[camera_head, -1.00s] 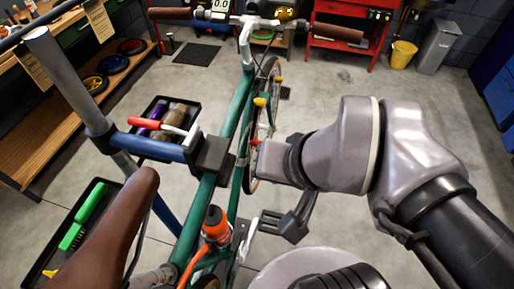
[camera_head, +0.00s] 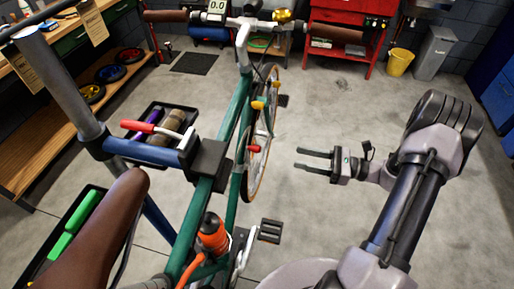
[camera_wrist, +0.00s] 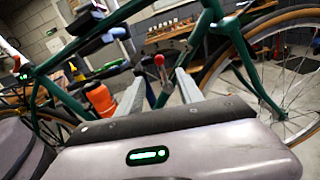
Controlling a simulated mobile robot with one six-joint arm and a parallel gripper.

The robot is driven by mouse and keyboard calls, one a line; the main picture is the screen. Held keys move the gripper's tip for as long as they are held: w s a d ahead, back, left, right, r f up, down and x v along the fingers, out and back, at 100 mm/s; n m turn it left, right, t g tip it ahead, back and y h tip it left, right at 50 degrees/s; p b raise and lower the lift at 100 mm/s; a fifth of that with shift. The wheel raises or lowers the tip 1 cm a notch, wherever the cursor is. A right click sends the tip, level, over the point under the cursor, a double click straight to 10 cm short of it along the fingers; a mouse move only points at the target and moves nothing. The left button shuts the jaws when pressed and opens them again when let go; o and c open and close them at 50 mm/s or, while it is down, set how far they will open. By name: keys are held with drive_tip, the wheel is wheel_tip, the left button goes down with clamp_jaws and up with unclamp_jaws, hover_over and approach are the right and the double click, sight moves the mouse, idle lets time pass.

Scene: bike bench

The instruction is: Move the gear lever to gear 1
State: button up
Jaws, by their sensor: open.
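A small red-knobbed lever (camera_head: 254,148) sticks out from the right side of the green bike frame (camera_head: 239,103) in the head view. I take it to be the gear lever; no gear markings are legible. In the wrist view its red ball knob (camera_wrist: 159,60) shows on a thin stem, ahead and between my fingers in the picture. My gripper (camera_head: 299,159) is to the right of the bike, pointing left toward it, open and empty. A clear gap separates its fingertips from the lever. In the wrist view both grey fingers of my gripper (camera_wrist: 160,80) are spread apart.
Yellow-tipped parts (camera_head: 258,104) are farther along the frame. An orange bottle (camera_head: 212,233) sits low on the frame, with a pedal (camera_head: 270,231) nearby. A stand clamp with a red handle (camera_head: 138,127) grips the frame on the left.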

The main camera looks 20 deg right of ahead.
sight(258, 149)
drive_tip(key=b+x, duration=0.3)
drive_tip(key=x, duration=1.1)
drive_tip(key=shift+a, duration=0.15)
drive_tip(key=shift+c, duration=0.4)
clamp_jaws()
